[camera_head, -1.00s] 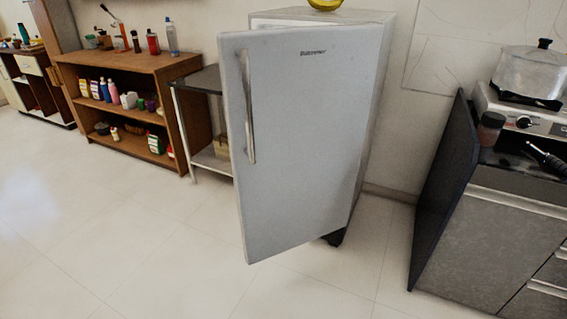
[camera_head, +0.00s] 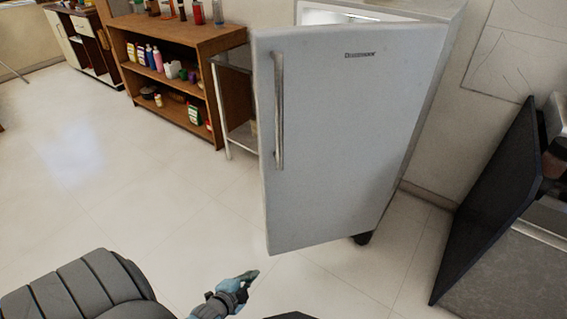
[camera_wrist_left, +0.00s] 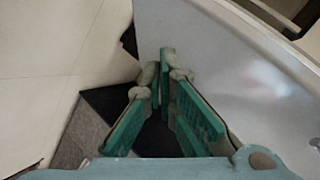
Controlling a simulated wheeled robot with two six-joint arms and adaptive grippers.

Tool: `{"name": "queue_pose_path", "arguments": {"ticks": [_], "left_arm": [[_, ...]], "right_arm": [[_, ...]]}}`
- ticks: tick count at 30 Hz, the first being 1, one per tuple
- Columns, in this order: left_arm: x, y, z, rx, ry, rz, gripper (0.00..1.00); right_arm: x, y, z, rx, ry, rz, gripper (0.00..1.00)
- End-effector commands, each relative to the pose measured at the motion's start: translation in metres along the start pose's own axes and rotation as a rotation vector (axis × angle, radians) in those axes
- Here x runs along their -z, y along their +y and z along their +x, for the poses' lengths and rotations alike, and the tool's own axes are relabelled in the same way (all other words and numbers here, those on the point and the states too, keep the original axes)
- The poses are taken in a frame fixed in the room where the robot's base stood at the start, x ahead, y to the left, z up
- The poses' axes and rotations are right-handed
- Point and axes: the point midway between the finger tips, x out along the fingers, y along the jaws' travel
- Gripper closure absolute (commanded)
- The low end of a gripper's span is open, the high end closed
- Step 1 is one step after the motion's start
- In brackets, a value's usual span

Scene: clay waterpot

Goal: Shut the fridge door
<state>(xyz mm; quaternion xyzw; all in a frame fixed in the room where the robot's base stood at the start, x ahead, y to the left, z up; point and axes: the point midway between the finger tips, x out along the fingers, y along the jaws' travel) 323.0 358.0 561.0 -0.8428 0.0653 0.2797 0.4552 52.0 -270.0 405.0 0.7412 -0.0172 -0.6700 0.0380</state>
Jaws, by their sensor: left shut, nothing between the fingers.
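The fridge (camera_head: 432,85) stands against the wall in the head view. Its light grey door (camera_head: 345,140) is ajar, swung toward me, with a gap at the top showing the pale inside. The long vertical handle (camera_head: 279,110) is on the door's left side. My left gripper (camera_head: 250,277) is low in the head view, in front of and below the door's lower left corner in the picture. In the left wrist view the green-padded fingers (camera_wrist_left: 166,62) are shut and empty. A grey panel, apparently the door (camera_wrist_left: 245,75), is close on their right; contact cannot be told. My right gripper is out of view.
A wooden shelf (camera_head: 186,40) with bottles stands at the left, with a metal-legged table (camera_head: 228,110) between it and the fridge. A dark panel (camera_head: 490,200) beside a counter stands at the right. The tiled floor (camera_head: 130,190) is clear at the left.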

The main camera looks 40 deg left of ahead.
Motion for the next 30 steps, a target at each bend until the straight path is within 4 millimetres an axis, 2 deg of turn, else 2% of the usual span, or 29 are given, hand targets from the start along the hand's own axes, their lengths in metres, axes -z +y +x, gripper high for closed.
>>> {"name": "queue_pose_path", "arguments": {"ticks": [1, 3, 6, 7, 10, 14, 25, 30], "left_arm": [[0.035, -0.068, -0.009, 0.124, 0.076, 0.133, 1.00], [0.072, -0.136, -0.018, 0.299, 0.147, 0.310, 1.00], [0.105, -0.194, -0.033, 0.472, 0.185, 0.467, 1.00], [0.110, -0.203, -0.035, 0.503, 0.187, 0.493, 1.00], [0.117, -0.215, -0.033, 0.544, 0.190, 0.530, 1.00], [0.121, -0.220, -0.015, 0.544, 0.189, 0.530, 1.00], [0.142, -0.252, 0.053, 0.541, 0.187, 0.528, 1.00], [0.130, -0.270, 0.069, 0.539, 0.186, 0.530, 1.00]], "right_arm": [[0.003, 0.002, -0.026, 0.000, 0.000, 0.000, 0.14], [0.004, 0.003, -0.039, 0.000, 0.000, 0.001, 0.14], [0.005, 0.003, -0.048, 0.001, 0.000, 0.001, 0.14], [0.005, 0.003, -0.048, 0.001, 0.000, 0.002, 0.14], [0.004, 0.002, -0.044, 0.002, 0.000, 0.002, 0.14], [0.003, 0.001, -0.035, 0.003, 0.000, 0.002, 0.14], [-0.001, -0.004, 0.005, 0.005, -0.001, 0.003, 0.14], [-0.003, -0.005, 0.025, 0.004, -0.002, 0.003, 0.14]]}}
